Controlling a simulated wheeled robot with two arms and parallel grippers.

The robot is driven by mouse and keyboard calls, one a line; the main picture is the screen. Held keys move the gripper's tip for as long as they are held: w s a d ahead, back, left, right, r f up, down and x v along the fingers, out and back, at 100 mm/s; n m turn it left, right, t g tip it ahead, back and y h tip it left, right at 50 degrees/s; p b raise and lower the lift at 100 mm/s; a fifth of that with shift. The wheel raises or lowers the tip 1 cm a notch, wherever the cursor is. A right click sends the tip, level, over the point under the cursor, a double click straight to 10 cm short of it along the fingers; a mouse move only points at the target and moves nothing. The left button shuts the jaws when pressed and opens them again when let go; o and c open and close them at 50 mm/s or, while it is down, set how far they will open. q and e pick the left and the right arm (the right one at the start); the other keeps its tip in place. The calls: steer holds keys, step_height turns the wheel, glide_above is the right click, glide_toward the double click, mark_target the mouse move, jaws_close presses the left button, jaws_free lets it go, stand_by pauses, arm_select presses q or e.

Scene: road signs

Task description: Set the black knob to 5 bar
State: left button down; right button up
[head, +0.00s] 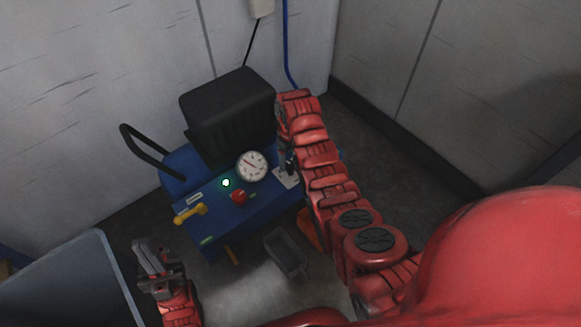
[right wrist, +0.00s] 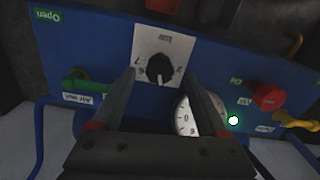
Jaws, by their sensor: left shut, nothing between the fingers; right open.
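The black knob (right wrist: 160,68) sits on a white dial plate (right wrist: 146,42) on the blue panel in the right wrist view. Its white mark points toward the bottom of that picture; the scale is too small to read fully. My right gripper (right wrist: 160,90) is open, its fingers reaching toward the knob from either side, with nothing held. I cannot tell if they touch it. In the head view the white plate (head: 286,178) shows beside my right arm, which partly hides that area. My left gripper (head: 157,258) is shut and empty, low at the left, away from the panel.
A round pressure gauge (head: 252,166), a red knob (head: 239,196), a yellow handle (head: 190,213) and a lit green lamp (head: 226,183) share the panel. A green handle (right wrist: 85,86) lies left of the knob in the wrist view. A grey bin (head: 286,252) stands in front.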

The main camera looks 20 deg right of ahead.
step_height(320, 180, down, 3)
steer(key=shift+r, duration=0.15)
jaws_close()
stand_by(0.4)
